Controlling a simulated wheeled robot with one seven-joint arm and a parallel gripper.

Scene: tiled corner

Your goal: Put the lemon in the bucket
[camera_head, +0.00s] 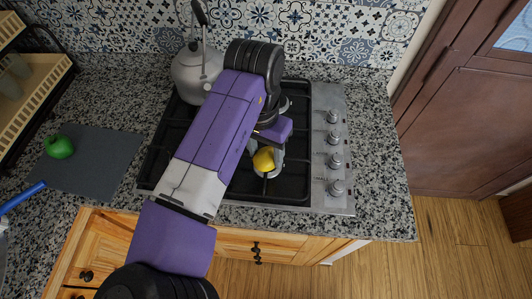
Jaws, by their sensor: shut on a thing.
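The yellow lemon (264,160) is at the front right part of the black stovetop, below my gripper. My gripper (266,158) points down over the stove and is shut on the lemon, with a grey finger on either side of it. I cannot tell whether the lemon still touches the stove. My purple and white arm crosses the middle of the view and hides part of the stove. I see no bucket in this view.
A grey kettle (190,72) stands at the back left of the stove (333,107). A green apple-like object (59,147) lies on a dark board (98,163) at the left. A dish rack (45,80) stands far left. The granite counter right of the stove (375,150) is clear.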

